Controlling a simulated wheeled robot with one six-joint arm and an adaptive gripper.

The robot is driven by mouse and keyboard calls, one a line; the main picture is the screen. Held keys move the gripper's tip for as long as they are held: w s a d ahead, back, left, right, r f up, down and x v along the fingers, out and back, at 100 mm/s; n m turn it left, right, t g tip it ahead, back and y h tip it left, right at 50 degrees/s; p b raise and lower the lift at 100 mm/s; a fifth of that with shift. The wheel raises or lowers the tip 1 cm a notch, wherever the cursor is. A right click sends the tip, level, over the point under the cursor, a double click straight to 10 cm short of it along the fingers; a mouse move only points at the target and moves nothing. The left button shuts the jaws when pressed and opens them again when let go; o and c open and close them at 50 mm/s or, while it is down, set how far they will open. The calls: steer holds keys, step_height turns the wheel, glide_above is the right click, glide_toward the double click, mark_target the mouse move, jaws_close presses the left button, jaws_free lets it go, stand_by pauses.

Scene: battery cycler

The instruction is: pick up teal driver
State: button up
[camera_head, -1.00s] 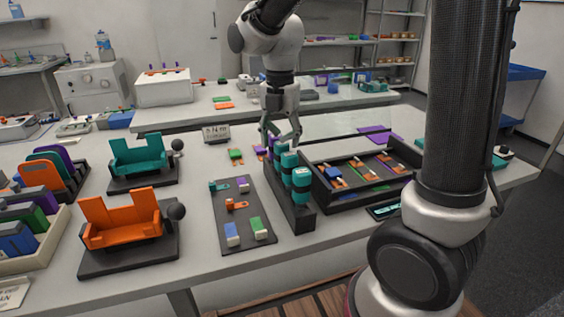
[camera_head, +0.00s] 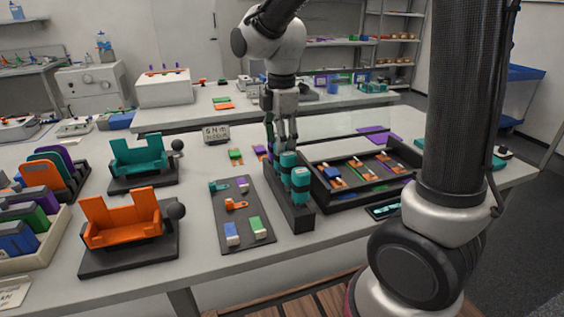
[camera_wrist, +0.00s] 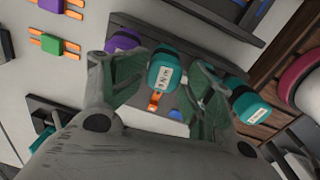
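A black rack (camera_head: 290,210) on the table holds upright drivers in a row. A teal driver (camera_head: 288,160) with a white label on its cap stands in it; it also shows in the wrist view (camera_wrist: 165,70). My gripper (camera_head: 282,148) points down at the rack from above. In the wrist view its fingers (camera_wrist: 170,72) sit on both sides of this teal driver and look to touch it. A second teal driver (camera_wrist: 252,98) is beside it, outside the right finger. A purple driver (camera_wrist: 122,42) is by the left finger.
A black compartment tray (camera_head: 350,172) is right of the rack, close to it. A grey mat (camera_head: 240,212) with small coloured parts lies to the left. Orange (camera_head: 125,225) and teal (camera_head: 140,155) fixtures stand further left.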

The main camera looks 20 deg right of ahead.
steer(key=f, duration=0.2)
steer(key=shift+s+d+f+g, duration=0.15)
steer(key=shift+s+f+g, duration=0.15)
steer(key=shift+s, duration=0.05)
steer(key=shift+r, duration=0.1)
jaws_close()
